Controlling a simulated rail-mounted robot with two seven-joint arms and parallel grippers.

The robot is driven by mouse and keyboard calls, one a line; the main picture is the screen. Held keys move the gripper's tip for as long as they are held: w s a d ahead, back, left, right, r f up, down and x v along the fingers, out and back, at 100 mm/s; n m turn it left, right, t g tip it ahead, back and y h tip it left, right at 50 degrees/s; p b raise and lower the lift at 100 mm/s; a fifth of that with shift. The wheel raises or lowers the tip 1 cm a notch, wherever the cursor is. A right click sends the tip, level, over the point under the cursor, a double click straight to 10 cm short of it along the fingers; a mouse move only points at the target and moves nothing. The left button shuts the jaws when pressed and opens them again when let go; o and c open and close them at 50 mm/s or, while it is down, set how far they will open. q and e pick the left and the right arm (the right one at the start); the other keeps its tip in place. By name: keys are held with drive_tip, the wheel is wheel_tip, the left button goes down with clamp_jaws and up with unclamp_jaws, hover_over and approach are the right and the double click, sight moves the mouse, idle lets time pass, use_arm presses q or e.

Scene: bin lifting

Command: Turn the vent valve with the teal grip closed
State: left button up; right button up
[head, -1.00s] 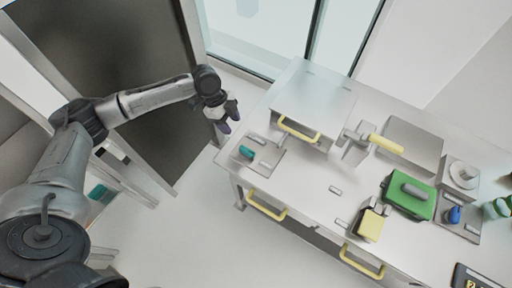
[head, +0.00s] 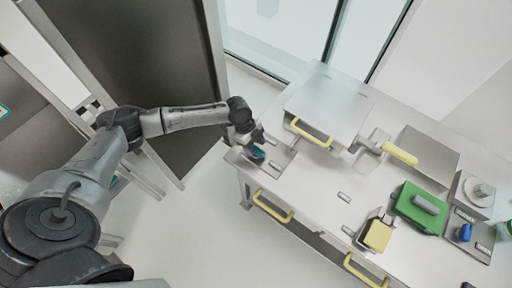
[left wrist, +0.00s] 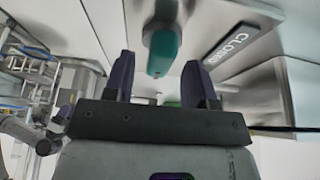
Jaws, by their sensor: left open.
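The vent valve's teal grip (head: 258,154) is at the left end of the bench, partly covered by my left gripper (head: 257,139) in the head view. In the left wrist view the teal grip (left wrist: 163,52) hangs from a grey hub, between and just beyond the two dark fingertips (left wrist: 160,65). My left gripper is open, with a finger on each side of the grip as seen there; I cannot tell whether they touch it. A plate reading CLOSED (left wrist: 230,46) is right of the grip. My right gripper is not in view.
A grey box with a yellow handle (head: 312,133) stands close behind and right of the valve. Further right are a yellow-handled lever (head: 400,154), a green box (head: 418,213) and a blue-gripped valve (head: 465,231). Drawers with yellow handles (head: 273,207) line the bench front.

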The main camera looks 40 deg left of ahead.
use_arm(q)
drive_tip(key=shift+x, duration=0.8)
drive_tip(key=shift+c, duration=0.2)
drive_tip(key=c, duration=0.9)
